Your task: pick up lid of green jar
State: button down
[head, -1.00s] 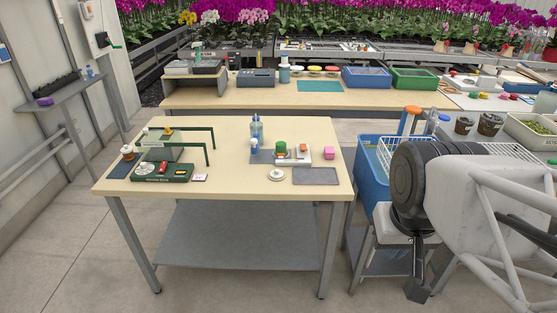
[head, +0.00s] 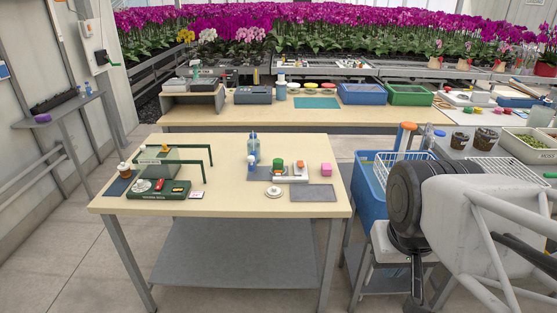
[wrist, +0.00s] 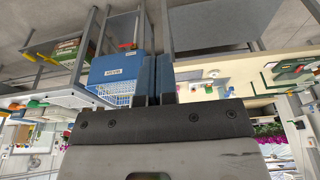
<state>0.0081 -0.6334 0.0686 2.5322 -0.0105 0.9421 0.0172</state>
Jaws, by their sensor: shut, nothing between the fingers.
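A small green jar (head: 279,162) stands on the front table, on a grey mat with white and orange items close by. A round white disc (head: 274,191) with a small knob lies on the table in front of the mat. My gripper (head: 416,287) hangs low at the right, beyond the table's right edge and apart from the jar. In the wrist view my gripper (wrist: 160,97) has its fingers together, with nothing between them.
A blue crate (head: 370,190) stands between the table and my arm. The table's front middle is clear.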

jog(key=shift+c, duration=1.1)
grip_release()
jog(key=w+a+n, duration=0.2)
jog(key=w+n, duration=0.1)
jog(key=w, duration=0.8)
jog(key=w+a+n+g, duration=0.1)
jog(key=w+a+n, duration=0.2)
jog(key=w, duration=0.7)
jog(key=w+a+n, duration=0.2)
jog(key=w+n, duration=0.1)
jog(key=w, duration=0.8)
jog(key=w+a+f+n, duration=0.3)
jog(key=w+f, duration=0.3)
jog(key=w, duration=0.3)
jog(key=w+a+f+n+g, duration=0.1)
jog(key=w+a+f+n, duration=0.2)
jog(key=w+a+f, duration=0.3)
jog(key=w+a+f+n, duration=0.2)
jog(key=w+a+f, duration=0.3)
jog(key=w+f, duration=0.3)
jog(key=shift+w+f+n+g, duration=0.1)
jog(key=shift+w+n+g, duration=0.25)
jog(key=shift+w, duration=1.5)
jog(key=shift+w+a+f+n, duration=0.2)
jog(key=shift+w+f+n, duration=0.05)
jog(key=shift+w+f, duration=0.2)
jog(key=shift+s, duration=0.1)
